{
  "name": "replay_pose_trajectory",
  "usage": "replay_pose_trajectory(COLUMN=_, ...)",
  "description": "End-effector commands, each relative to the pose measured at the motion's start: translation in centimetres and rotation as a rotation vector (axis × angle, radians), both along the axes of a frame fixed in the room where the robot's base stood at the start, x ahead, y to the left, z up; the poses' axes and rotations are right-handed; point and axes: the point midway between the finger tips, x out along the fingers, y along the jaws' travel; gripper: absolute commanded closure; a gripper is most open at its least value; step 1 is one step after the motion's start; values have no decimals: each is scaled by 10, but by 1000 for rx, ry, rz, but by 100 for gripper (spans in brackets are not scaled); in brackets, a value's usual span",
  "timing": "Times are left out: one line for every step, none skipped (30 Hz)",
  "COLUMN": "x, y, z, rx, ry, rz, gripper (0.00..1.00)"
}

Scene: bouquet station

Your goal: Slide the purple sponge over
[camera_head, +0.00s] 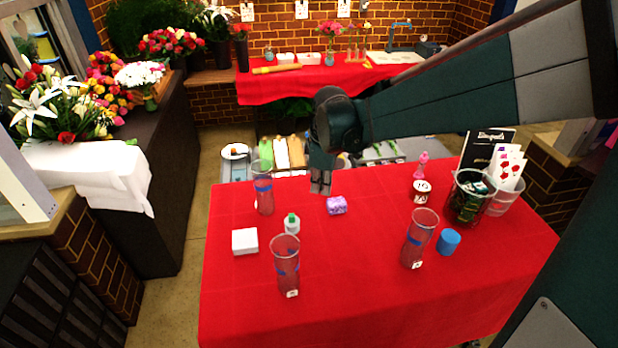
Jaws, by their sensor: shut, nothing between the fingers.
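The purple sponge (336,205) is a small mottled purple block lying on the red tablecloth, near the middle of the table. My gripper (320,188) points down just behind and to the left of the sponge, with its fingers together and nothing held. Its fingertips appear close to the sponge in the picture. I cannot tell whether they touch it or how high they are above the cloth.
Clear vases stand at the back left (263,188), front left (286,266) and right (419,238). A white box (245,241) and small bottle (292,223) sit left. Cloth in front of the sponge is clear.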

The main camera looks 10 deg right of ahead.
Motion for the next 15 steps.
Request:
replay_pose_trajectory(x=8, y=2, z=1, rx=-4, ry=10, rz=25, gripper=100)
replay_pose_trajectory(x=11, y=3, z=-1, rx=-7, ry=16, rz=41, gripper=100)
replay_pose_trajectory(x=16, y=5, z=-3, rx=-11, ry=25, rz=63, gripper=100)
replay_pose_trajectory(x=19, y=6, z=-5, rx=-14, ry=31, rz=80, gripper=100)
replay_pose_trajectory(x=23, y=7, z=-7, rx=-16, ry=37, rz=97, gripper=100)
replay_pose_trajectory(x=28, y=8, z=-9, rx=-20, ry=46, rz=119, gripper=100)
replay_pose_trajectory(x=31, y=9, z=-11, rx=-22, ry=53, rz=135, gripper=100)
replay_pose_trajectory(x=35, y=10, z=-12, rx=-24, ry=59, rz=153, gripper=100)
replay_pose_trajectory(x=39, y=12, z=-15, rx=-27, ry=67, rz=174, gripper=100)
replay_pose_trajectory(x=42, y=13, z=-17, rx=-30, ry=73, rz=192, gripper=100)
replay_pose_trajectory(x=45, y=14, z=-20, rx=-31, ry=80, rz=208, gripper=100)
replay_pose_trajectory(x=50, y=16, z=-23, rx=-34, ry=89, rz=231, gripper=100)
replay_pose_trajectory(x=53, y=17, z=-25, rx=-36, ry=95, rz=247, gripper=100)
replay_pose_trajectory(x=56, y=18, z=-27, rx=-38, ry=101, rz=265, gripper=100)
replay_pose_trajectory(x=60, y=20, z=-30, rx=-39, ry=110, rz=286, gripper=100)
